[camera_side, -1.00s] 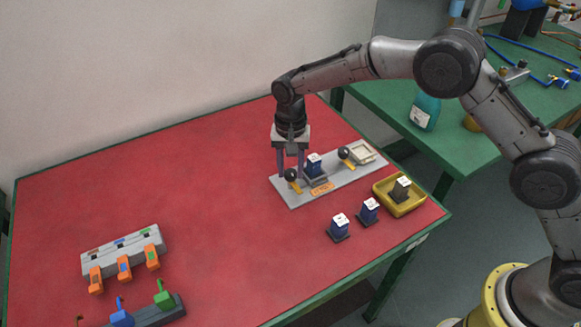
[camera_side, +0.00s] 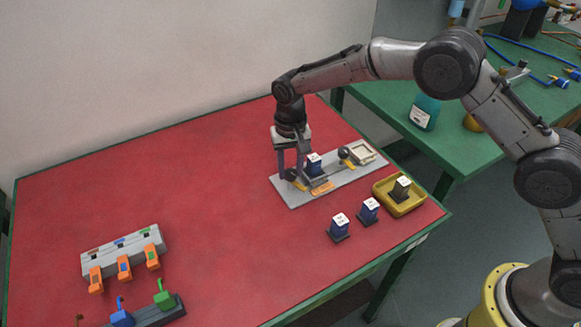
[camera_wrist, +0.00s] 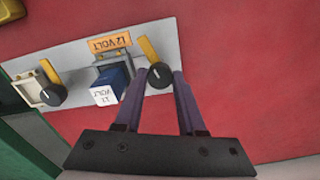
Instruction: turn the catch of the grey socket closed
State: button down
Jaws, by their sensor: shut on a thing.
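The grey socket (camera_wrist: 118,74) is on a long grey plate and holds a blue block (camera_wrist: 112,82) with a white top marked 12 VOLT; the block also shows in the side view (camera_side: 314,164). Its catch, a black knob (camera_wrist: 160,76) with a yellow bar (camera_wrist: 149,48), stands beside the socket. In the wrist view the bar points away from my gripper, beside the socket rather than across it. My gripper (camera_wrist: 164,76) is shut on the knob, with a purple finger on each side. In the side view my gripper (camera_side: 291,175) partly hides the knob.
A second, whitish socket (camera_side: 361,152) with its own knob (camera_side: 344,153) is farther along the plate (camera_side: 290,198). A yellow tray (camera_side: 403,208) holds a dark block. Table to the left is clear up to the orange-levered unit (camera_side: 125,248).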

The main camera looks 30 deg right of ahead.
aim_at(291, 172)
jog(key=n, duration=0.7)
jog(key=shift+r, duration=0.1)
jog(key=n, duration=0.3)
jog(key=shift+n, duration=2.1)
jog(key=c, duration=0.5)
grip_release()
notch_tip(291, 172, up, 14)
